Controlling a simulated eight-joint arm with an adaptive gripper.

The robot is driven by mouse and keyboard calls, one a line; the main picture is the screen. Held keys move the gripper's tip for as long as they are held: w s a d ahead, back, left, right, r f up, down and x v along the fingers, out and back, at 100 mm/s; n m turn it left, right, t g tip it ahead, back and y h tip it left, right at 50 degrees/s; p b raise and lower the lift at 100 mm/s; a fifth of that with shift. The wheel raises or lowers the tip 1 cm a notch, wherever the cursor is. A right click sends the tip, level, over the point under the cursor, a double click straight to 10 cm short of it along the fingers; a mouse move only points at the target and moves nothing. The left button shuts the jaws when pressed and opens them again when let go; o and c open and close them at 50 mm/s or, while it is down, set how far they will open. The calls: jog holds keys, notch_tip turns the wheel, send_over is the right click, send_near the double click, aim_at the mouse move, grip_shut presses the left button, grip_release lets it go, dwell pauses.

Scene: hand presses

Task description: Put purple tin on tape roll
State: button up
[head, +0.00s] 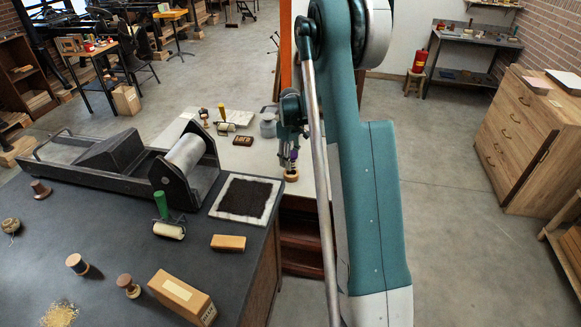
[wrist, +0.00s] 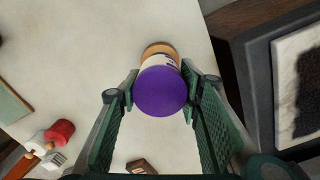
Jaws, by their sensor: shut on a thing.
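The purple tin (wrist: 160,92) is between my gripper's fingers (wrist: 159,88) in the wrist view, its round purple lid toward the camera and a pale label on its side. My gripper is shut on it. In the head view the tin (head: 289,155) shows small and upright at my gripper, near the right edge of the pale tabletop. The tan tape roll (wrist: 159,49) shows partly behind the tin in the wrist view, and in the head view the roll (head: 291,177) is just below the tin. I cannot tell whether the two touch.
A dark inked slab (head: 246,198) and a press (head: 130,165) are on the dark bench nearer.

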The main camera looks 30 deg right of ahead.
jog(key=shift+f, duration=0.1)
jog(key=shift+f, duration=1.75)
jog(key=shift+f, duration=0.15)
jog(key=o, duration=1)
jog(key=shift+r, duration=0.2)
notch_tip(320, 180, up, 12)
jog(key=shift+f, duration=0.1)
